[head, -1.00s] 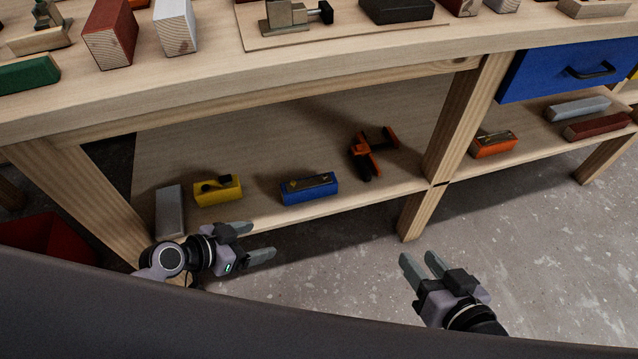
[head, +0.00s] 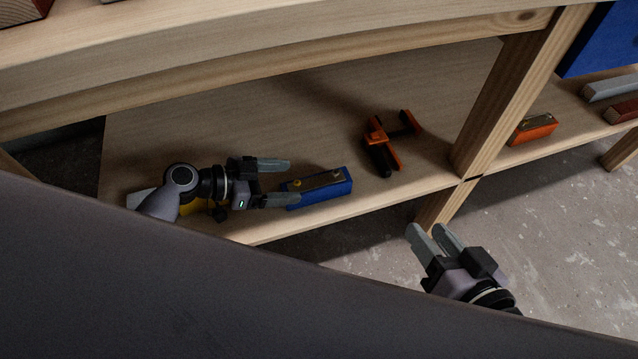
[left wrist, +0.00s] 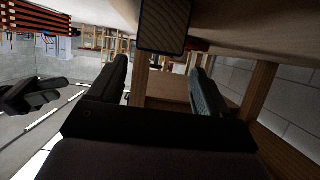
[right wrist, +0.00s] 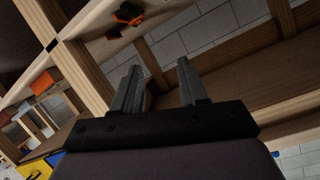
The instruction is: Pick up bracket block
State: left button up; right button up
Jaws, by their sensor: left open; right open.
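A blue block (head: 320,188) with a flat brass-coloured metal piece on top lies on the lower shelf. An orange block (head: 532,129) with a similar metal piece lies on the shelf right of the post. I cannot tell which one is meant by bracket block. My left gripper (head: 294,181) is open at the left end of the blue block, one finger overlapping its edge in the head view; contact is unclear. My right gripper (head: 427,229) is open and empty, in front of the shelf by the post. A dark block end (left wrist: 165,28) shows at the top of the left wrist view.
An orange and black clamp (head: 390,142) lies right of the blue block. My left arm partly hides a yellow block (head: 188,209). A wooden post (head: 512,90) divides the shelf, and the bench top (head: 250,50) overhangs it.

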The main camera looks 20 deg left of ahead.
aim_at(312, 183)
pick_arm(q)
jog(key=x, duration=0.3)
jog(key=b+x, duration=0.1)
jog(key=x, duration=0.2)
jog(key=shift+d+r, duration=0.1)
jog(key=shift+d, duration=0.35)
jog(key=c, duration=1.2)
pick_arm(e)
jog(key=shift+s+d+f, duration=0.1)
jog(key=shift+d, duration=0.25)
pick_arm(q)
jog(key=shift+r, duration=0.1)
